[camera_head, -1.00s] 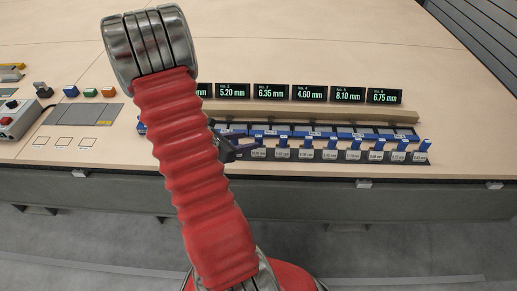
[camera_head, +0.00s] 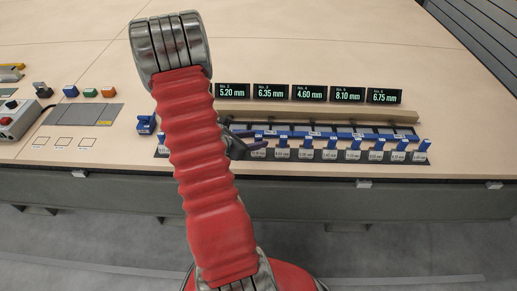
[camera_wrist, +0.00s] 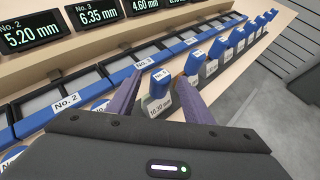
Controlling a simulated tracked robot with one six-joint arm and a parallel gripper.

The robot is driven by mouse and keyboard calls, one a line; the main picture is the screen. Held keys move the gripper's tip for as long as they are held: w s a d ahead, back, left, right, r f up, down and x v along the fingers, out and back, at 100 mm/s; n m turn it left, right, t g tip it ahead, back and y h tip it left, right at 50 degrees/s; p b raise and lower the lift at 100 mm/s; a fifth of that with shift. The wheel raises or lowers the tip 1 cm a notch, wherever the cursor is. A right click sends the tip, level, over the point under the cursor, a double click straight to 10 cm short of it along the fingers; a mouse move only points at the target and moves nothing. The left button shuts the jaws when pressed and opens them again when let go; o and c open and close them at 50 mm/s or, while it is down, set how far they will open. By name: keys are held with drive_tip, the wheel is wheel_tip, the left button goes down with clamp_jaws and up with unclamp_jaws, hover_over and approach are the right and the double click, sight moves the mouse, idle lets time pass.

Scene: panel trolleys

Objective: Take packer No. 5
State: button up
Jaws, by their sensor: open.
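A row of packers with blue tops and grey labelled bodies runs along the table's front edge; one blue top (camera_head: 352,144) shows in the head view. I cannot read for sure which packer is No. 5. In the wrist view my gripper (camera_wrist: 159,76) is open, its two dark purple fingers either side of a blue-topped packer (camera_wrist: 161,78), its label apparently 10.30 mm. Whether the fingers touch it I cannot tell. In the head view my gripper (camera_head: 254,144) is at the row's left part, partly hidden by my red arm. Display No. 5 (camera_head: 347,95) reads 8.10 mm.
A blue-edged rack (camera_head: 310,133) with numbered slots lies behind the packers, and a wooden ledge (camera_head: 335,115) behind it. More displays (camera_head: 271,92) stand further back. A blue block (camera_head: 147,124) sits left of my arm. A control box (camera_head: 18,117) is at far left.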

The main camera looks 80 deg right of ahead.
drive_tip(key=shift+c, duration=0.4)
clamp_jaws()
idle(0.4)
